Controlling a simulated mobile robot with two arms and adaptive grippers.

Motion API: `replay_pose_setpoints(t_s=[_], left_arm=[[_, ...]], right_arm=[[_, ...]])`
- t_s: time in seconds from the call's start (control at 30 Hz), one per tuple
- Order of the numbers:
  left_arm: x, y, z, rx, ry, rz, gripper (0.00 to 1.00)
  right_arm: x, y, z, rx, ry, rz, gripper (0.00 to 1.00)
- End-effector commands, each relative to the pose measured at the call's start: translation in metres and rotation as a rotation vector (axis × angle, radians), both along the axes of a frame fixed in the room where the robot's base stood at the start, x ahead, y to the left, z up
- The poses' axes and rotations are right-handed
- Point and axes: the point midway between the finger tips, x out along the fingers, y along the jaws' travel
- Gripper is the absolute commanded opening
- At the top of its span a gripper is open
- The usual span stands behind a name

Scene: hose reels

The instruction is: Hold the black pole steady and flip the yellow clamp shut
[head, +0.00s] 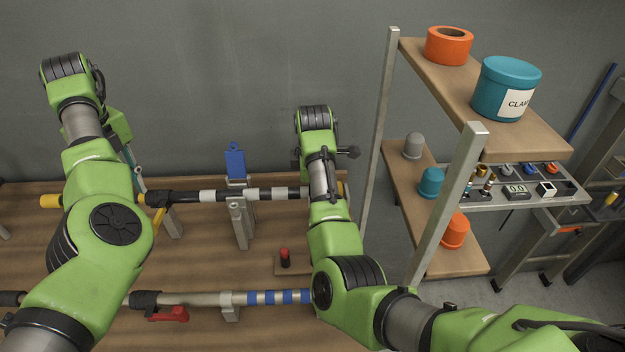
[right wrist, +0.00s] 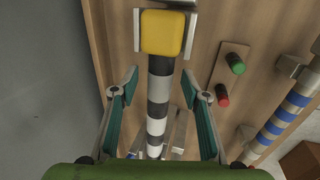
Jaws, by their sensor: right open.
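The black pole (head: 208,196) has white bands and lies level across supports above the bench in the head view. It also runs up the middle of the right wrist view (right wrist: 158,109), with a square yellow end (right wrist: 161,33). A yellow piece (head: 158,217), seemingly the yellow clamp, hangs below a black sleeve on the pole, partly behind my left arm; its state is unclear. My left gripper (head: 131,157) is mostly hidden by its arm. My right gripper (right wrist: 160,78) is open, its teal-padded fingers on either side of the pole, apparently not touching it.
A blue clamp (head: 236,162) stands upright behind the pole. A nearer pole (head: 275,298) has blue bands and a red clamp (head: 170,314). A red button (head: 285,257) sits between the poles. A shelf unit (head: 470,140) with tubs stands at right.

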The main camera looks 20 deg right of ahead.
Motion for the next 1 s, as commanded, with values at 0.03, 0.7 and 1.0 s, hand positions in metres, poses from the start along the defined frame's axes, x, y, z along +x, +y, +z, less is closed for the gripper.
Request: replay_pose_setpoints(t_s=[0.03, 0.7, 1.0], left_arm=[[0.0, 0.0, 0.0, 0.0, 0.0, 0.0, 0.28], [0.0, 0.0, 0.0, 0.0, 0.0, 0.0, 0.17], [0.0013, 0.002, 0.0, 0.005, -0.005, 0.0, 0.0]], right_arm=[[0.0004, -0.0004, -0.0039, 0.001, 0.002, 0.0, 0.42], [0.0018, -0.0008, -0.0079, -0.001, 0.0, 0.0, 0.0], [0.0018, -0.0009, -0.0078, -0.001, 0.0, 0.0, 0.0]])
